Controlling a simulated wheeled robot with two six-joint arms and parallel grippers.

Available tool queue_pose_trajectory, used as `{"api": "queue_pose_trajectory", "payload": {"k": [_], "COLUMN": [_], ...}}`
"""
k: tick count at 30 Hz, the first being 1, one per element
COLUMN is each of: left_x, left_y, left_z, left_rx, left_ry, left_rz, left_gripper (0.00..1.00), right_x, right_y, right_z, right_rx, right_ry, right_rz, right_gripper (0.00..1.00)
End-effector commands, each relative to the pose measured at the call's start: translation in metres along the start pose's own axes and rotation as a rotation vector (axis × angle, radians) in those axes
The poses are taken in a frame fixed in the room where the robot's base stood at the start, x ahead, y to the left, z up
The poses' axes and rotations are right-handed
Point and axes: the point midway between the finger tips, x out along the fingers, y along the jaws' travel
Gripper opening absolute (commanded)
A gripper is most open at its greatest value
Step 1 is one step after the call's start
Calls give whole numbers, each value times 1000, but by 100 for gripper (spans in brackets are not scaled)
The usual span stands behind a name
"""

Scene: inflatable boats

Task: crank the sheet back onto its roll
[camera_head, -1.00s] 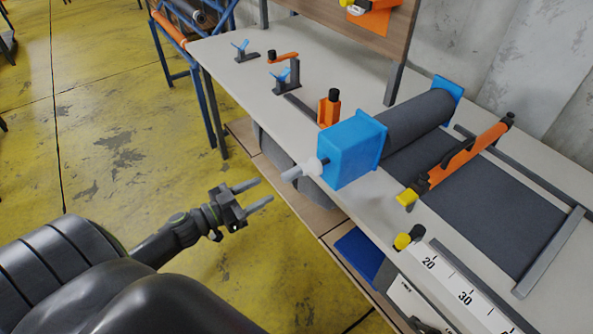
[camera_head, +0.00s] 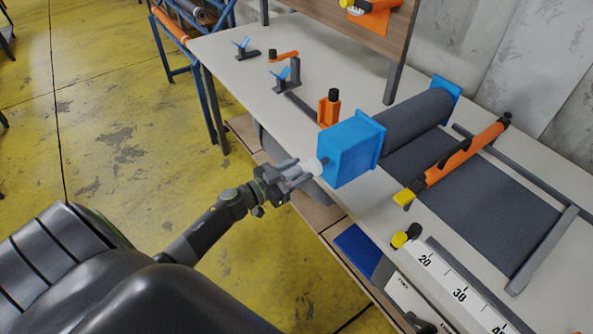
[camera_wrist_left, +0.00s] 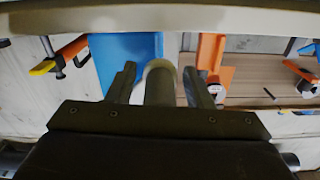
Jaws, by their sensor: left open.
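The dark grey sheet (camera_head: 465,205) lies flat on the table and runs up to its roll (camera_head: 410,117). A blue housing (camera_head: 349,149) stands at the roll's near end, with a pale shaft (camera_head: 313,166) sticking out toward me. My left gripper (camera_head: 302,173) is open at this shaft, its fingers reaching along it. In the left wrist view, a rounded, shaft-like part (camera_wrist_left: 160,80) shows between the two open fingers. Contact cannot be told. An orange crank-shaped piece with a black knob (camera_head: 284,56) rests on a stand farther back. My right gripper is not in view.
An orange bar (camera_head: 462,158) with a yellow end lies across the sheet. An orange block with a black top (camera_head: 329,109) stands behind the housing. A white ruler (camera_head: 462,295) runs along the front edge. The yellow floor left of the table is clear.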

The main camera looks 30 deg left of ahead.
Motion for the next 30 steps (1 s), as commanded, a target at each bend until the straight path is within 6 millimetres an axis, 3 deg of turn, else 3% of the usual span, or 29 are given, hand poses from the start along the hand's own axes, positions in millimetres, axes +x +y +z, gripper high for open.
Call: {"api": "queue_pose_trajectory", "payload": {"k": [2,13,30], "left_x": [0,0,0], "left_y": [0,0,0], "left_z": [0,0,-1], "left_rx": [0,-1,-15], "left_ry": [0,0,1], "left_rz": [0,-1,-2], "left_gripper": [47,0,0], "right_x": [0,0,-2], "right_y": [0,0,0], "right_z": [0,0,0], "right_rx": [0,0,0], "right_ry": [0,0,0], "right_rz": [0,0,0], "right_gripper": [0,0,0]}}
